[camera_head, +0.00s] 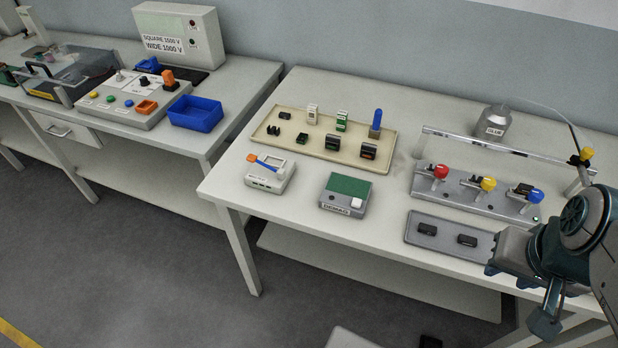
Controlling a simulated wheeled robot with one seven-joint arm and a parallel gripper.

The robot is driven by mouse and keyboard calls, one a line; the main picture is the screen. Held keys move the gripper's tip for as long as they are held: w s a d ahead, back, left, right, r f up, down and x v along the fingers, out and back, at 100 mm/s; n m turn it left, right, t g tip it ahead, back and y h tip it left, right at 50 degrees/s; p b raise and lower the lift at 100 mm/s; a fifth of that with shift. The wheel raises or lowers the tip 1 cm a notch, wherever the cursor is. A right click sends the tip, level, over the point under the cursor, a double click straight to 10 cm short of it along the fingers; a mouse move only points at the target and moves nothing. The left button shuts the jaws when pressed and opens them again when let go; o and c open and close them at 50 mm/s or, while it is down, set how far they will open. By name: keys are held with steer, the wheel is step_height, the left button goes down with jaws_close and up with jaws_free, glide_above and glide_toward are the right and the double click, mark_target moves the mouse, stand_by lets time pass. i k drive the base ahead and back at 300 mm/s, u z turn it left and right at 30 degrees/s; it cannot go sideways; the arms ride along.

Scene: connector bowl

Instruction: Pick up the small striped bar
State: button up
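A beige tray (378,163) on the right-hand table holds several small connector pieces. Among them, a small upright green-and-white piece (342,120) looks banded and is the most stripe-like thing in view; I cannot tell for certain that it is the striped bar. A white upright piece (312,113) stands to its left and a blue upright piece (376,122) to its right. My gripper (497,268) is at the lower right, beside the grey tray and well away from the beige tray. Its fingers are too unclear to tell whether they are open or shut.
A grey tray (450,222) with two black pieces lies beside my gripper. Behind it is a clamp fixture (475,195) with red, yellow and blue knobs, under a raised rail. A glue pot (494,122) stands behind. Two small devices (270,173) (345,194) sit before the beige tray.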

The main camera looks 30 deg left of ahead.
mark_target(523, 188)
steer(key=u, duration=0.65)
steer(key=i, duration=0.3)
steer(key=u, duration=0.6)
steer(key=k, duration=1.25)
steer(key=u, duration=0.1)
steer(key=i, duration=0.45)
steer(key=z, duration=0.5)
steer(key=i, duration=0.9)
steer(key=z, duration=0.15)
